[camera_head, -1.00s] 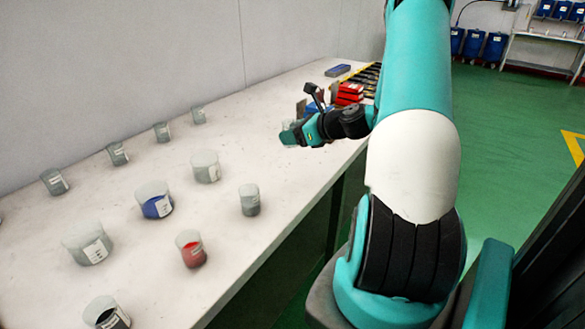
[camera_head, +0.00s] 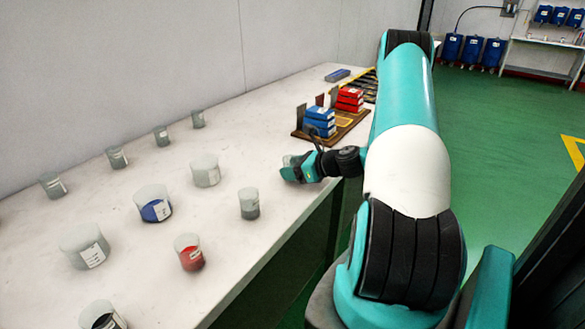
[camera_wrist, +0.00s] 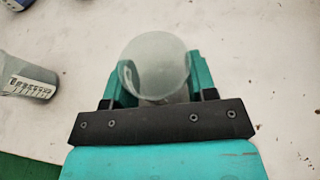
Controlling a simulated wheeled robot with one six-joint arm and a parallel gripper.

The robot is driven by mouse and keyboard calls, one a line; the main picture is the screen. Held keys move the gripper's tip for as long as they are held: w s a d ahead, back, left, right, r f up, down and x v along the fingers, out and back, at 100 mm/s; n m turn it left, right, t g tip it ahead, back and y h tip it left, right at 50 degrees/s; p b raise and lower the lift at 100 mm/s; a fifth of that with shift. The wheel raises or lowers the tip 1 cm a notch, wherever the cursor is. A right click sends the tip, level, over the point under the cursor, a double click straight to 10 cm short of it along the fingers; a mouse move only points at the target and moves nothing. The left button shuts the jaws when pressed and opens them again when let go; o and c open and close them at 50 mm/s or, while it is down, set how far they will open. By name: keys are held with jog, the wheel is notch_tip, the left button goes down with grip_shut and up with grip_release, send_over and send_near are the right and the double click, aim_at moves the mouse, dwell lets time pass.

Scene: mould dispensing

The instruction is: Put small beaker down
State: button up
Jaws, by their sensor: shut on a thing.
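My gripper (camera_head: 291,168) is low over the right part of the white table, near its front edge. It is shut on a small clear beaker (camera_wrist: 153,68), whose round rim faces the camera in the wrist view. In the head view the beaker is mostly hidden by the teal fingers. I cannot tell whether its base touches the table. A small beaker with grey contents (camera_head: 249,203) stands to the left of my gripper, and a labelled beaker also shows at the left in the wrist view (camera_wrist: 27,76).
Beakers with blue (camera_head: 154,204) and red (camera_head: 189,252) contents stand farther left, among several others. A wooden rack with blue and red boxes (camera_head: 320,121) stands behind my gripper. The white table (camera_head: 240,150) is bare between the rack and the beakers.

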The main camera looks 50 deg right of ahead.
jog(key=o, duration=0.9)
jog(key=shift+f, duration=0.1)
